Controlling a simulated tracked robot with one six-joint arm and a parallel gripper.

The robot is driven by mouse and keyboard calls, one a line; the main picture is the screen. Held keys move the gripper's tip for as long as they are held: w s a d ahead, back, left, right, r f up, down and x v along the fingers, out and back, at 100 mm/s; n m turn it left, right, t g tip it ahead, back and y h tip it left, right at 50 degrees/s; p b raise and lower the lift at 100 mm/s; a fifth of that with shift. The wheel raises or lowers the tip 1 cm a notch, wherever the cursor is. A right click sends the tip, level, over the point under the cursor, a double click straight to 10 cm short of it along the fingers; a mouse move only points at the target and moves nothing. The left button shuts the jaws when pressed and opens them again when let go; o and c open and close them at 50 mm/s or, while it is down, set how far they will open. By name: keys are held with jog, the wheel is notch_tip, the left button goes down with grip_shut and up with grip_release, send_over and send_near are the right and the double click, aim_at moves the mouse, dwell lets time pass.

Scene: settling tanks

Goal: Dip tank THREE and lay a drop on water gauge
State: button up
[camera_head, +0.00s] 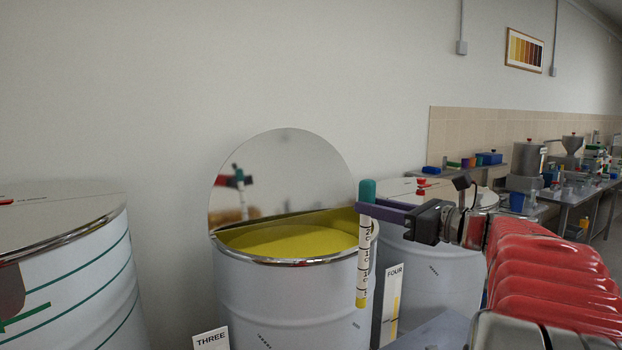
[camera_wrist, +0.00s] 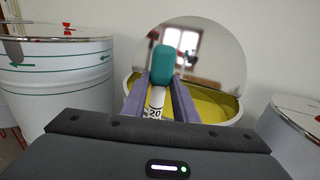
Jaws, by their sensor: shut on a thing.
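Tank THREE (camera_head: 290,300) is a white drum with its lid (camera_head: 300,165) raised at the back and yellow oil (camera_head: 290,240) inside. It also shows in the wrist view (camera_wrist: 212,108). My gripper (camera_head: 372,207) is shut on a dipstick (camera_head: 364,255), a white numbered tube with a teal cap and a yellow lower end. The dipstick hangs upright at the right front of the tank's rim, apparently outside the tank. In the wrist view its teal cap (camera_wrist: 162,62) stands between my two purple fingers. I cannot make out the water gauge.
Tank FOUR (camera_head: 440,270) stands closed to the right, with a red handle on its lid. Another closed drum (camera_head: 70,260) with green bands stands at the left. Label cards THREE (camera_head: 211,340) and FOUR (camera_head: 394,290) stand in front. A bench (camera_head: 575,195) with equipment runs along the back right.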

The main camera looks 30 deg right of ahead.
aim_at(359, 265)
jog(key=w+f+n+y, duration=0.1)
jog(key=f, duration=0.3)
jog(key=w+a+f+g+y, duration=0.1)
jog(key=w+f, duration=0.1)
jog(key=f, duration=0.3)
jog(key=w+a+f+n+y, duration=0.1)
jog(key=w+f, duration=0.1)
jog(key=f, duration=0.3)
jog(key=shift+f+n+g+y, duration=0.2)
jog(key=shift+n+g+y, duration=0.1)
jog(key=a+f+n+g+y, duration=0.1)
jog(key=a+f+y, duration=0.1)
jog(key=a+f, duration=0.5)
jog(key=w+a+f+n+g+y, duration=0.1)
jog(key=a+f, duration=0.6)
jog(key=f, duration=1.1)
jog(key=w+a+f+n+g+y, duration=0.1)
jog(key=a+f+n+g+y, duration=0.1)
jog(key=a+f, duration=0.5)
notch_tip(359, 265, down, 6)
jog(key=shift+r+n+g+y, duration=0.1)
jog(key=shift+n+g+y, duration=0.3)
jog(key=shift+n+g, duration=0.15)
jog(key=shift+s, duration=0.15)
